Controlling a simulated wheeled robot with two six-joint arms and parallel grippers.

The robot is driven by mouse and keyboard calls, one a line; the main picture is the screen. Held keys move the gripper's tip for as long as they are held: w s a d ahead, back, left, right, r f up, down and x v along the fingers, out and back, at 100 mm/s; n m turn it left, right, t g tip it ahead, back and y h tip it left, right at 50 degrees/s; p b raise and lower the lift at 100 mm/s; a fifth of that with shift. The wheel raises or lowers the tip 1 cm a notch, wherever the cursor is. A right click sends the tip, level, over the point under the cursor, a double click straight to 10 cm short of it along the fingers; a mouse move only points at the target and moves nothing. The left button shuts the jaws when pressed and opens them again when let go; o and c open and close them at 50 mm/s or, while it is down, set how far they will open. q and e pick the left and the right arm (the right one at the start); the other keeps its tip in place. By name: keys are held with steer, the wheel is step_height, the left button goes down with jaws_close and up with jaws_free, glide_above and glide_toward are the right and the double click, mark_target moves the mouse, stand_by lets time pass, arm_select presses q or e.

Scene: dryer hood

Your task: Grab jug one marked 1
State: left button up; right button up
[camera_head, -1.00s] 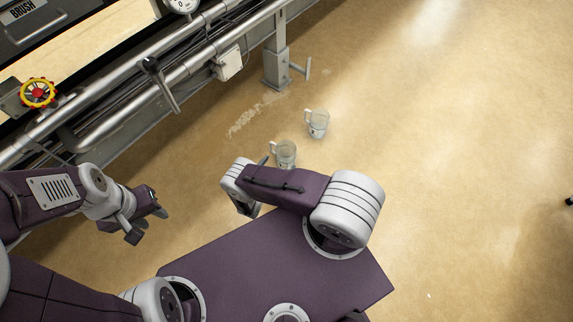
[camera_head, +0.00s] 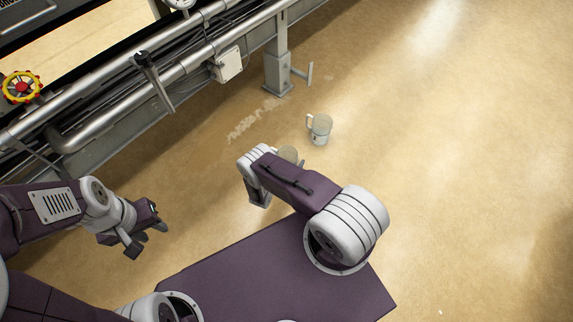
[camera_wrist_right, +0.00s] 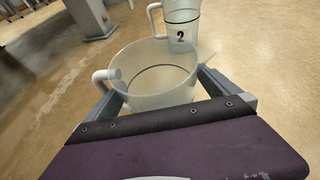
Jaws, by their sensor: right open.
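A clear jug (camera_wrist_right: 155,85) with a white handle at its left stands on the floor in the right wrist view. Its front and any number on it are hidden. In the head view the same jug (camera_head: 289,153) is mostly covered by my right arm. A second jug (camera_wrist_right: 181,20), marked 2, stands behind it; it also shows in the head view (camera_head: 320,130). My right gripper (camera_wrist_right: 160,93) is open, its fingers on either side of the near jug, with no clear grip. My left gripper (camera_head: 146,235) is open and empty, far left of the jugs.
A metal post (camera_head: 278,70) with a foot stands behind the jugs, joined to pipes and rails (camera_head: 110,110) at upper left. The tan floor (camera_head: 460,170) is clear to the right.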

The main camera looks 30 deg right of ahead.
mark_target(289, 151)
steer(key=c, duration=1.4)
steer(key=shift+r, duration=0.15)
steer(key=shift+c, duration=0.2)
step_height(289, 151, up, 5)
steer(key=p, duration=0.5)
steer(key=shift+r, duration=0.15)
steer(key=s+d+r+p, duration=0.1)
steer(key=s+r+p, duration=0.1)
steer(key=s+p, duration=0.2)
steer(key=s+d+r+p, duration=0.1)
steer(key=s+r+p, duration=0.2)
steer(key=s, duration=0.4)
steer(key=shift+s+d+r+p, duration=0.25)
steer(key=shift+r+p, duration=0.05)
steer(key=shift+p, duration=0.2)
